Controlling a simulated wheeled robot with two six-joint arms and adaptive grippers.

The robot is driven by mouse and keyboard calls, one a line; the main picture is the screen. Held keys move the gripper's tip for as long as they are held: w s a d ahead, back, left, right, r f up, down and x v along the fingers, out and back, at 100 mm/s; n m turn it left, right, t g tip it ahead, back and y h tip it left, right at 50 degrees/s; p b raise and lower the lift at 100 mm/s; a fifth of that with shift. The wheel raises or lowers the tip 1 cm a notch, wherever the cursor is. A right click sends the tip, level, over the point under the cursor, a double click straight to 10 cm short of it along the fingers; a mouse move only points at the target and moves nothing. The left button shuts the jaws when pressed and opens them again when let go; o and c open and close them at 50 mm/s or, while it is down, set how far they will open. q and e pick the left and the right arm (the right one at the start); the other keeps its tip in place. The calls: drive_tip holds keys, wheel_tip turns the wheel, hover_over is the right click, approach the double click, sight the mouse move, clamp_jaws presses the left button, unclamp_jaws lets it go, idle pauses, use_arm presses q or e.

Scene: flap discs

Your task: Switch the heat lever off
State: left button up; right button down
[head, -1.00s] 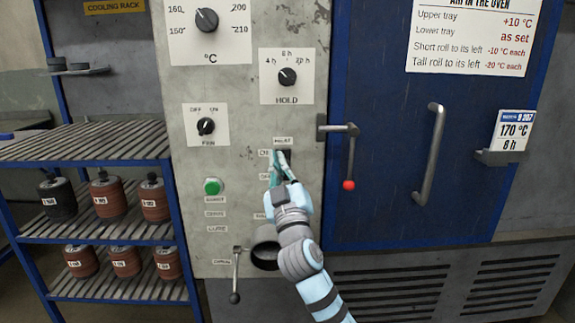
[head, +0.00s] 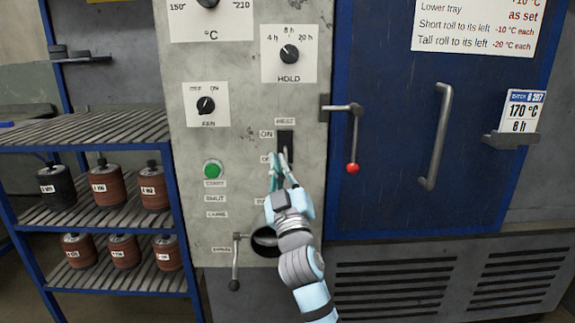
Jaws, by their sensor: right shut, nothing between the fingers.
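The heat lever's black slot (head: 285,140) is on the grey control panel under the "HEAT" label, with "ON" at its upper left and an "OFF" label, partly covered, lower down. The upper part of the slot shows plain black. The lever's handle is not clearly visible; the lower slot is behind my fingers. My right gripper (head: 278,158) is at the slot's lower end, near the "OFF" label, shut with nothing held. I cannot tell whether its fingertips touch the lever. My left gripper is not in view.
Above are the HOLD dial (head: 289,54) and FAN dial (head: 206,105). A green button (head: 213,169) is at left, and a round opening (head: 265,240) lies below. The blue oven door (head: 400,190) has a red-tipped latch (head: 353,167). A shelf rack (head: 85,130) holds several rolls.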

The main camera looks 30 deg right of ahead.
drive_tip(key=v, duration=0.7)
drive_tip(key=shift+s, duration=0.2)
drive_tip(key=shift+w+a+f, duration=0.1)
drive_tip(key=shift+a+f, duration=0.05)
